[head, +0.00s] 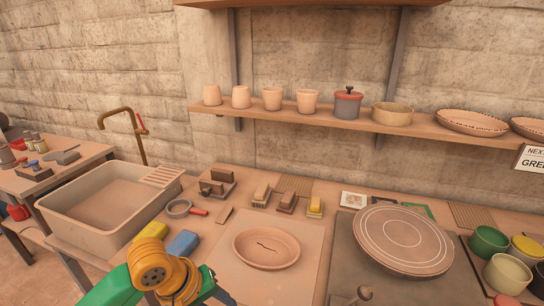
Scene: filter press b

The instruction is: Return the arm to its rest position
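A green and yellow-orange arm of mine comes in at the bottom left, in front of the sink and the near table edge. Only its links and a joint show. The fingers of my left gripper are not in view, so I cannot see whether it holds anything. My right gripper is not in view either. A small orange piece shows at the bottom right edge, too little to identify.
A sink (75,225) stands left. The worktable bears an oval dish (266,248), a round wheel disc (403,238), a yellow sponge (152,230), a blue block (183,243), brushes and, at right, glaze pots (488,242). A shelf (300,119) with pottery runs above.

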